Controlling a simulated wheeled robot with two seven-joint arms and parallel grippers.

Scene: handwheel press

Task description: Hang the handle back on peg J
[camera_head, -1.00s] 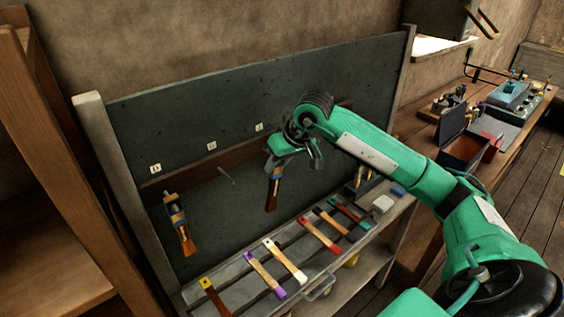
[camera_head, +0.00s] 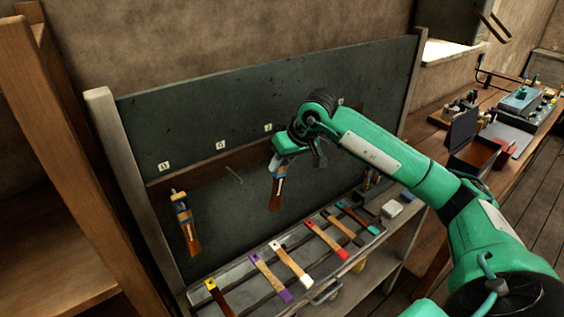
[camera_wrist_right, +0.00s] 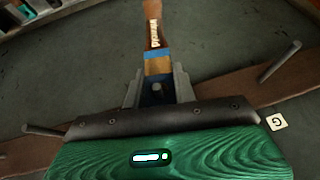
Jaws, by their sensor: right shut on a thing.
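My right gripper (camera_head: 281,160) is shut on the handle (camera_head: 275,192), with a brown grip, pale lettered middle and blue bands. In the head view the handle hangs grip-down in front of the dark board, just below and right of the third label (camera_head: 268,128). In the right wrist view the gripper (camera_wrist_right: 158,88) pinches the handle (camera_wrist_right: 153,35) at its blue-banded end, where a small round grey spot shows. Whether a peg passes through the handle there I cannot tell. Peg J is not clearly visible. My left gripper is not in view.
A similar handle (camera_head: 187,225) hangs below the D label (camera_head: 164,166). A bare peg (camera_head: 234,174) sticks out under the G label (camera_head: 221,145). Several coloured strips lie on the rack (camera_head: 240,275) below. A wooden post (camera_head: 120,160) stands at left.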

